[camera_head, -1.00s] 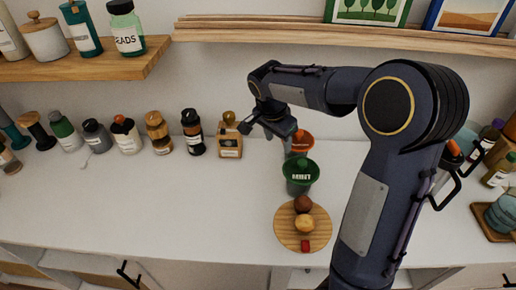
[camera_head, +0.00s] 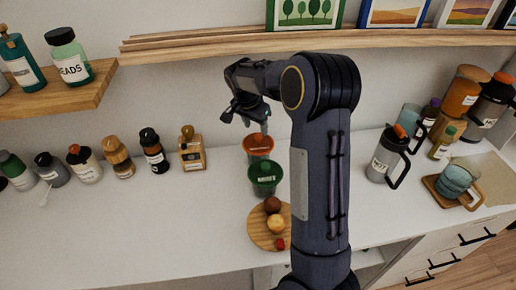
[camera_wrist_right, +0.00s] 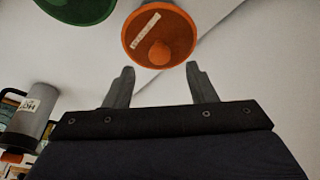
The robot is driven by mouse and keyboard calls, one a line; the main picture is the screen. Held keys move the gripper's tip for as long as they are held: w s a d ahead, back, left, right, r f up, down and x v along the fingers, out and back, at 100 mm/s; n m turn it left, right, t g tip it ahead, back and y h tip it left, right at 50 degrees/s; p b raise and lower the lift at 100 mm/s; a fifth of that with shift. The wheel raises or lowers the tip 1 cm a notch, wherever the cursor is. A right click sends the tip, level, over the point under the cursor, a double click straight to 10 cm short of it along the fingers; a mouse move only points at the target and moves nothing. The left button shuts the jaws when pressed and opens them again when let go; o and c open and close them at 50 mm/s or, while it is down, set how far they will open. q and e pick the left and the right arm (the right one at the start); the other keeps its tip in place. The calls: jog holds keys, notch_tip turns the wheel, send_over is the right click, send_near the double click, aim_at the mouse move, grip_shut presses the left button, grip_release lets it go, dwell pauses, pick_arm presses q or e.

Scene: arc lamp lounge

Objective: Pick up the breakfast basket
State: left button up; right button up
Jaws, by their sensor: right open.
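I cannot tell for sure which thing is the breakfast basket. An orange round container (camera_head: 258,146) stands on the white counter, just behind a green one (camera_head: 264,178). In the right wrist view, the orange container (camera_wrist_right: 170,30) is ahead of the fingertips, with a pale label and a round orange shape in it. The green one (camera_wrist_right: 78,6) is cut off at the top left. My right gripper (camera_head: 260,122) is open and empty, just above and behind the orange container; its fingers also show in the right wrist view (camera_wrist_right: 160,70). My left gripper is out of view.
A round wooden board (camera_head: 260,236) with small round foods lies in front of the green container. Several jars line the wall at left. A grey jug (camera_head: 385,158) stands right of my arm. A wooden shelf (camera_head: 210,45) runs above. The left front counter is clear.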

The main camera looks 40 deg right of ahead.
aim_at(258, 136)
jog(key=x, duration=0.5)
grip_shut()
